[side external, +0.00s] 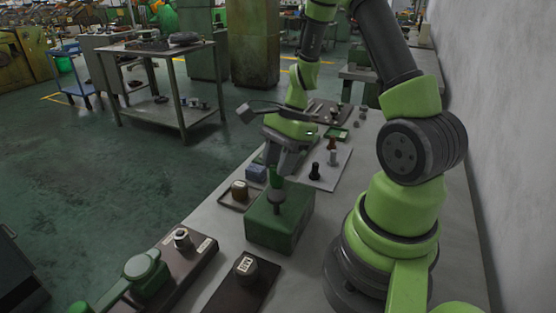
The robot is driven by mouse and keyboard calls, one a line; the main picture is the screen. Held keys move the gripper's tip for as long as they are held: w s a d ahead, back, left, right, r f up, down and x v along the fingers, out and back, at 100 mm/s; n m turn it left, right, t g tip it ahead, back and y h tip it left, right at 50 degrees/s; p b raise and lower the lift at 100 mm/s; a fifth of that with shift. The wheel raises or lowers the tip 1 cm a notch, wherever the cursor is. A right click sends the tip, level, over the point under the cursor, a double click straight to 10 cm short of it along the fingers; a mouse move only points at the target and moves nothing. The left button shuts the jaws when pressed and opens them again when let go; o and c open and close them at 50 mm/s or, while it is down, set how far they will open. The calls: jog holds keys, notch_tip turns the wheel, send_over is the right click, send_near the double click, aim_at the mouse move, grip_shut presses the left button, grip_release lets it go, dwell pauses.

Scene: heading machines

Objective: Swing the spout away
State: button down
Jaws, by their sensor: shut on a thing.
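A green box (279,222) stands on the grey bench, left of my arm's base. A dark, round-based post (276,199) rises from its top. My gripper (276,178) points down over this post, its fingers shut on a small green part (275,177) at the post's upper end. I cannot tell whether that green part is the spout, as the fingers hide much of it. A green lever arm on a round hub (147,272) sits on a brown base at the lower left, apart from my gripper.
A brown cylinder (239,190) on a small tray and a blue block (256,173) stand close left of the box. A pale plate with dark pegs (315,171) lies behind right. A labelled knob (245,266) sits in front. The wall is at the right.

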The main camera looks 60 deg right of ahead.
jog(key=m, duration=0.2)
jog(key=m+t+h, duration=0.1)
jog(key=m, duration=0.1)
jog(key=shift+m+t, duration=0.3)
dwell(0.5)
jog(key=c, duration=0.8)
grip_release()
jog(key=shift+r, duration=0.1)
jog(key=v, duration=1)
jog(key=shift+s, duration=0.1)
jog(key=shift+a, duration=0.1)
jog(key=s+a+r+n+t, duration=0.1)
jog(key=a+r+n, duration=0.2)
jog(key=a+n, duration=0.2)
jog(key=s+a+r+n+t, duration=0.1)
jog(key=a+r+n, duration=0.3)
jog(key=n, duration=0.6)
jog(key=s+a+r+n+t+h, duration=0.1)
jog(key=s+a+r+n+t, duration=0.1)
jog(key=n, duration=0.5)
jog(key=shift+s+a+r+n, duration=0.1)
jog(key=shift+s+a+r, duration=0.2)
jog(key=shift+a, duration=0.3)
jog(key=shift+s+a+r+n, duration=0.15)
jog(key=shift+a+r, duration=0.2)
jog(key=shift+a, duration=0.25)
jog(key=shift+s+a+r+n, duration=0.1)
jog(key=shift+s+a+r, duration=0.2)
jog(key=shift+a, duration=0.3)
